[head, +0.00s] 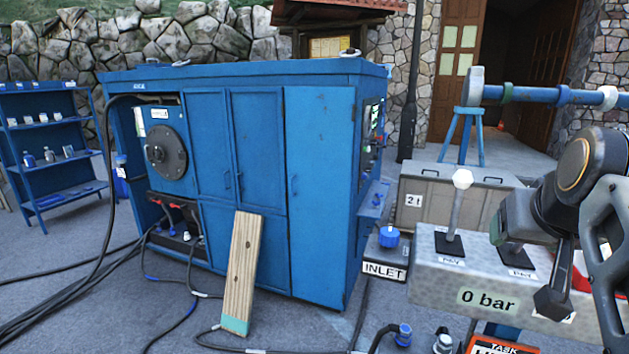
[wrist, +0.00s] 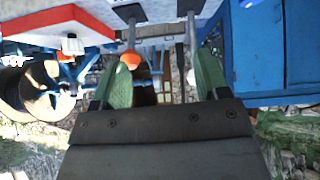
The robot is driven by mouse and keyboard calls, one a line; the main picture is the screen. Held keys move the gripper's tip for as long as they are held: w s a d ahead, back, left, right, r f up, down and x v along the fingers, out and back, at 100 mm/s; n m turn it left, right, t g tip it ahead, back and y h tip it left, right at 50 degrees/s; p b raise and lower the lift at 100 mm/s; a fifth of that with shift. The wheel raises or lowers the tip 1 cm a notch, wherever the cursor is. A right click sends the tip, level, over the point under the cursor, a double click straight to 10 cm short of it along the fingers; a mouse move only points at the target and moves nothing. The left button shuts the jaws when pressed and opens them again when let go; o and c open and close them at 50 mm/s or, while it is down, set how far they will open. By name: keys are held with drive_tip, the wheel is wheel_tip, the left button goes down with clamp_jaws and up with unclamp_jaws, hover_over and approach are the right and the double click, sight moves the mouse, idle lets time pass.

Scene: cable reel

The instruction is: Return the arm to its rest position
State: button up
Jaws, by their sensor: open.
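My arm stands at the right of the head view, its dark joint over the right end of a grey block (head: 435,280) marked "0 bar". In the wrist view my gripper (wrist: 165,88) is open, its two green-padded fingers apart, with nothing held between them. A lever with a white knob (head: 462,179) stands upright on the block. The wrist picture is upside down; a lever with an orange knob (wrist: 131,59) shows beyond the left finger and one with a white knob (wrist: 191,76) beyond the right finger. In the head view, my arm hides part of the block's right side.
A large blue cabinet (head: 318,180) fills the middle, with a wooden plank (head: 241,265) leaning on it. An INLET box (head: 386,262) sits beside the block. A blue horizontal bar (head: 535,95) lies above a grey chest (head: 440,205). Cables (head: 60,300) cross the floor at left.

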drive_tip(key=a+f+n+g+y, duration=0.1)
drive_tip(key=a+f, duration=0.3)
drive_tip(key=f, duration=0.5)
drive_tip(key=s+a+f+n+g+y, duration=0.1)
drive_tip(key=a+f, duration=0.3)
drive_tip(key=f, duration=0.5)
drive_tip(key=s+a+f+n+g+y, duration=0.1)
drive_tip(key=a+f+g, duration=0.1)
drive_tip(key=a+f, duration=0.3)
wheel_tip(320, 180, down, 4)
drive_tip(key=shift+f+n, duration=0.15)
drive_tip(key=shift+n, duration=0.25)
drive_tip(key=shift+s+a, duration=0.1)
